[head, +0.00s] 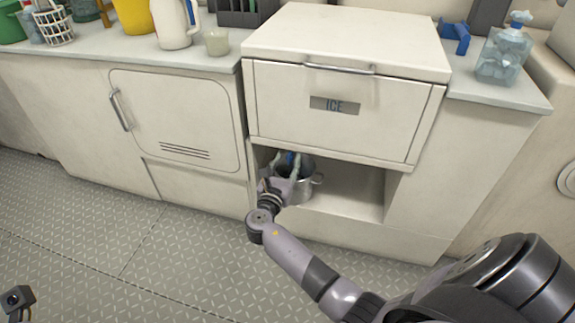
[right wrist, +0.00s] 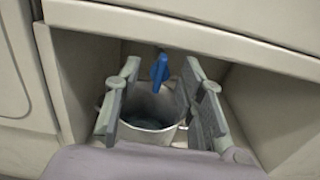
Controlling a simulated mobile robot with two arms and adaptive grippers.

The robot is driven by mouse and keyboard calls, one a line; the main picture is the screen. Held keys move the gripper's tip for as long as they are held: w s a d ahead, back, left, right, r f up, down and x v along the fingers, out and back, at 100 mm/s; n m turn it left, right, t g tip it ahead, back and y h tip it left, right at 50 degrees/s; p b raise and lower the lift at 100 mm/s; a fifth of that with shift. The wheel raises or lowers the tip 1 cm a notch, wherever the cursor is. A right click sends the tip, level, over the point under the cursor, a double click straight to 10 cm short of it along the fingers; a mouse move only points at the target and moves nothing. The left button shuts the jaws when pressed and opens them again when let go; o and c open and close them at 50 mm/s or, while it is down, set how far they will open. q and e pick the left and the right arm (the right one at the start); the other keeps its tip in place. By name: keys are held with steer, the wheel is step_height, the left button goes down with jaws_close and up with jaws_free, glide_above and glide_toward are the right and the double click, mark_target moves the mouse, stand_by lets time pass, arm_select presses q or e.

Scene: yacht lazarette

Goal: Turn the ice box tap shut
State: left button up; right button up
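The white ice box (head: 340,105) has a drawer front marked ICE and a handle. Its blue tap (right wrist: 160,72) hangs below the box in the recess. The tap also shows in the head view (head: 291,158), partly hidden by my right gripper. My right gripper (right wrist: 158,85) is open, with its two fingers to the left and right of the tap and apart from it. It also shows in the head view (head: 285,168), reaching into the recess. A metal pot (right wrist: 150,112) stands under the tap. My left gripper is not clearly in view.
The recess (head: 350,190) is empty to the right of the pot. Its walls and the box's lower edge surround my right gripper closely. A cupboard door (head: 178,120) is at the left. A glass bottle (head: 503,55) and a white jug (head: 172,25) stand on the counters.

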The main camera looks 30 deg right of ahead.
steer(key=shift+w+d, duration=0.25)
steer(key=shift+d, duration=0.05)
steer(key=shift+c, duration=0.2)
jaws_close()
